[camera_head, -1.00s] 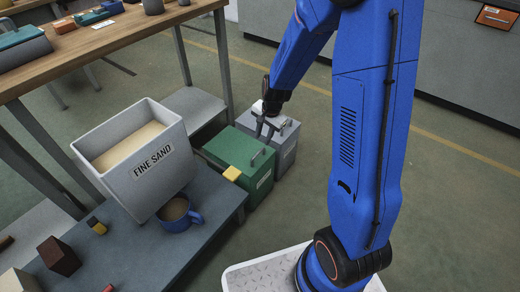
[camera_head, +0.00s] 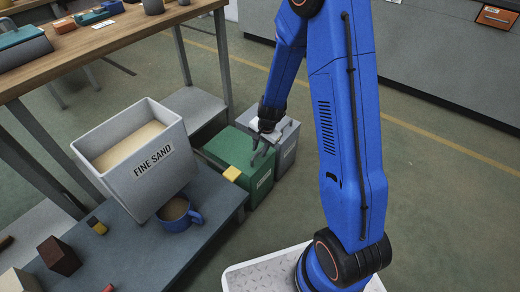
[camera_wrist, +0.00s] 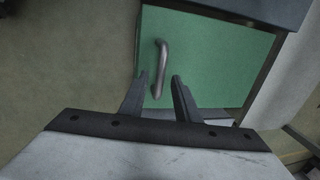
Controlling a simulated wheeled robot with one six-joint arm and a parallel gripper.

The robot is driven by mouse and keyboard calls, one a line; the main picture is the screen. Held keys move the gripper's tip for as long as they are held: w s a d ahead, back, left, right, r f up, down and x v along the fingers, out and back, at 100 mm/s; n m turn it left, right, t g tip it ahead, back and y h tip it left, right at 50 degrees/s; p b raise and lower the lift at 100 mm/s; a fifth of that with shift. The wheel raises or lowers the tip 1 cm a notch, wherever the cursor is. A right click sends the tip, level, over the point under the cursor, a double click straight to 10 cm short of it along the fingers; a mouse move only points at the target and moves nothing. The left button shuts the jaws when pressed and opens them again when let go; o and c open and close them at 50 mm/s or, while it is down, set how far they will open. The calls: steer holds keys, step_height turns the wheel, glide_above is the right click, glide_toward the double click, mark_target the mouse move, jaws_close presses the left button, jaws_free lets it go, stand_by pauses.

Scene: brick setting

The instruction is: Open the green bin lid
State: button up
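The green bin (camera_head: 225,150) stands on the floor with its lid down, between the low dark bench and a grey bin. In the wrist view its green lid (camera_wrist: 215,60) fills much of the upper half, with a curved metal handle (camera_wrist: 160,68) near the lid's left side. My gripper (camera_head: 258,158) is over the lid's right part in the head view. In the wrist view my gripper (camera_wrist: 160,77) is open, its two fingers apart with the handle's lower end between or just beyond their tips. I cannot tell whether they touch it. The gripper holds nothing.
A grey bin (camera_head: 287,145) stands just behind. Open floor lies right of the bins.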

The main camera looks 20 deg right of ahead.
steer(key=shift+c, duration=0.5)
jaws_close()
steer(key=shift+w+a+r, duration=0.1)
steer(key=shift+a+r, duration=0.05)
steer(key=shift+r, duration=0.05)
